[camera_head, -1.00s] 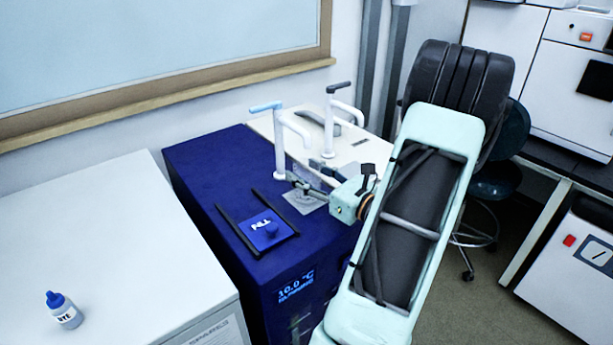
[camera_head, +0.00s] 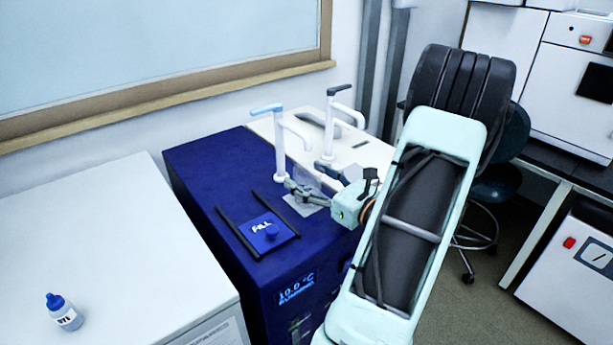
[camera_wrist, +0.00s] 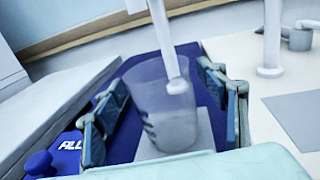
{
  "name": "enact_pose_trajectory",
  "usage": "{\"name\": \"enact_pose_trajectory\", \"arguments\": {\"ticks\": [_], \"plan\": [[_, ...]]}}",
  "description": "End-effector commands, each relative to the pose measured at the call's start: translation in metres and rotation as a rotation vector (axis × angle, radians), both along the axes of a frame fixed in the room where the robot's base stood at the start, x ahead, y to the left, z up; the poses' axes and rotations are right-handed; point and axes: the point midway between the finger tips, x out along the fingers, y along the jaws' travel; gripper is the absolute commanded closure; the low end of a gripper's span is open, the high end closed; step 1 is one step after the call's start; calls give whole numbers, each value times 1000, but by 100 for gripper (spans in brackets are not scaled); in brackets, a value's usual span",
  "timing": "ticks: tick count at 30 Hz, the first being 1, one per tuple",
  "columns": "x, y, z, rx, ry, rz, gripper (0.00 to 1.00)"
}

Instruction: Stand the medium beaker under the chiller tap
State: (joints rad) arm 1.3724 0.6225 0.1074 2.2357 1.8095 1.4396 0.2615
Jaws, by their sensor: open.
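The medium beaker (camera_wrist: 165,112), clear and with dark marks on its side, stands upright on a pale square (camera_wrist: 150,152) on the blue chiller (camera_head: 210,160). The chiller tap (camera_head: 279,145), white with a light blue lever, rises beside it. In the wrist view the tap's spout (camera_wrist: 172,55) comes down over the beaker's mouth. My gripper (camera_head: 306,180) is open, with one finger on each side of the beaker and visible gaps to its walls. In the head view the beaker is faint and partly hidden by the fingers.
A second white tap (camera_head: 329,125) with a dark lever stands to the right on a cream top (camera_head: 375,155). A dye bottle (camera_head: 63,312) stands on the white cabinet (camera_head: 110,240) at left.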

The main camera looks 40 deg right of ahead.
Motion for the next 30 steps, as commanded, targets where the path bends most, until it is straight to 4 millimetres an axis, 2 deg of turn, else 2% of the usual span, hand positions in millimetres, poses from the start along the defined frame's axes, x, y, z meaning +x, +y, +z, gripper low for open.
{"name": "enact_pose_trajectory", "arguments": {"ticks": [9, 15, 21, 30], "plan": [[-69, -3, 0, 1, 2, -7, 34], [-101, -3, -1, 1, 2, -5, 34], [-114, -3, -1, 1, 1, -2, 34], [-115, -2, -1, 1, 1, -2, 34]]}}
